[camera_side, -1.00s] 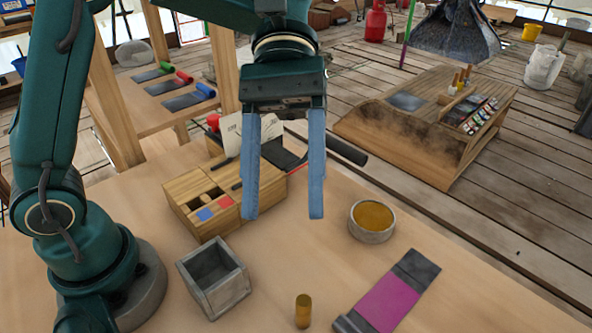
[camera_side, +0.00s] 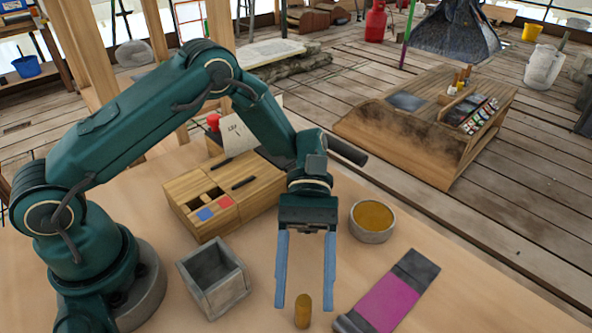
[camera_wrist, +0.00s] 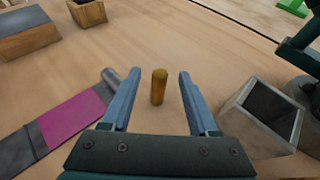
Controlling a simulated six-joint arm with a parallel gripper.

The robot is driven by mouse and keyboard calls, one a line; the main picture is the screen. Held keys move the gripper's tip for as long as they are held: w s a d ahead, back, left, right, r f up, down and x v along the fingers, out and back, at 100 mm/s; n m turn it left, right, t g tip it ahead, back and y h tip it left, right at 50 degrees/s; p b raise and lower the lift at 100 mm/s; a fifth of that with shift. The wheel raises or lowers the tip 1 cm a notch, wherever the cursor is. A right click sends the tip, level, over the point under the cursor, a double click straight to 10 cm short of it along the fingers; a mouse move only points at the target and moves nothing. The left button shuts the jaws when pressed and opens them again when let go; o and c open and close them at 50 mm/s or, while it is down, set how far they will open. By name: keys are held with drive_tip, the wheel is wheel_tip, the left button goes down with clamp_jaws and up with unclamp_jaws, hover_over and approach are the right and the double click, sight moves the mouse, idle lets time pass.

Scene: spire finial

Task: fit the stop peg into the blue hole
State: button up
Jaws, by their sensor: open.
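The stop peg, a short brass-coloured cylinder (camera_side: 303,312), stands upright on the table. It also shows in the wrist view (camera_wrist: 158,88), between my fingers with a gap on each side. My gripper (camera_side: 304,306) is open and empty, pointing down at the peg; its two blue fingers also show in the wrist view (camera_wrist: 160,74). The wooden block (camera_side: 236,212) has two dark square openings in its top, with a blue square (camera_side: 205,214) beside one and a red square (camera_side: 226,201) beside the other. Both openings look empty from here.
An open grey box (camera_side: 214,280) stands left of the peg. A dark strip with a magenta middle (camera_side: 388,303) lies to the right. A round bowl with amber contents (camera_side: 372,220) is behind it. A white card (camera_side: 238,134) stands behind the wooden block.

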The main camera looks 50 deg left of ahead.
sight(303, 316)
drive_tip(key=shift+f, duration=0.5)
drive_tip(key=shift+s+d+f, duration=0.15)
drive_tip(key=shift+s+d, duration=0.05)
drive_tip(key=shift+s, duration=0.05)
drive_tip(key=shift+x, duration=2.2)
clamp_jaws()
